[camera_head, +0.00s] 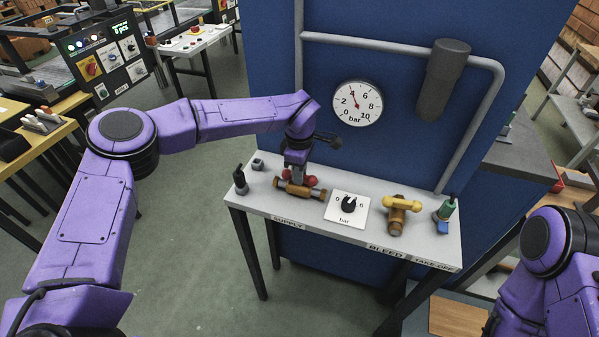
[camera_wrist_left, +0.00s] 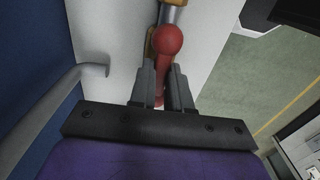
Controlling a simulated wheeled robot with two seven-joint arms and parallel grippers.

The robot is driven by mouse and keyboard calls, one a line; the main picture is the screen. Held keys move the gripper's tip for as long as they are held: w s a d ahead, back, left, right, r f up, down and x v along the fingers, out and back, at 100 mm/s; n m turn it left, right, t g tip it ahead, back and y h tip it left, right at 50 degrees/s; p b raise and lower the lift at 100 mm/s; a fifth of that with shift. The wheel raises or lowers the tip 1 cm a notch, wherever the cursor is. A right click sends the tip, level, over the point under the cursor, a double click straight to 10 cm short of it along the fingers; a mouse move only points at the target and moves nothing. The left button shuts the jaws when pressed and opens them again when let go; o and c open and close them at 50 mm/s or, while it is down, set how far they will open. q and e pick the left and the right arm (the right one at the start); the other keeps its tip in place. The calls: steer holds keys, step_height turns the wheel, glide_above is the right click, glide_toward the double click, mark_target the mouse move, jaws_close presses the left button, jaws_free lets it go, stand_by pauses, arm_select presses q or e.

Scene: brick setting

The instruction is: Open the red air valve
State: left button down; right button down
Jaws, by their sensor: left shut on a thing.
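The red air valve (camera_head: 312,180) is on the grey bench top above the SUPPLY label, with a brass body (camera_head: 300,189) and a red handle. My left gripper (camera_head: 297,170) reaches down onto it from above. In the left wrist view the red handle (camera_wrist_left: 167,42) lies between the two dark fingers of my left gripper (camera_wrist_left: 166,88), which are shut on it. The brass body (camera_wrist_left: 150,45) is partly hidden behind the handle there. The gripper hides part of the handle in the head view. My right arm shows at the lower right, but its gripper is out of view.
Right of the valve are a white bar regulator plate with a black knob (camera_head: 348,205), a yellow-handled bleed valve (camera_head: 401,205) and a green take-off fitting (camera_head: 445,209). A pressure gauge (camera_head: 357,103) and grey pipe (camera_head: 380,45) are on the blue panel behind. Small dark fittings (camera_head: 240,181) stand left.

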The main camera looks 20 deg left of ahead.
arm_select(q)
steer(key=c, duration=1.1)
jaws_free()
steer(key=shift+r, duration=0.35)
step_height(320, 180, up, 10)
steer(key=shift+f+b, duration=0.1)
steer(key=shift+b, duration=1.1)
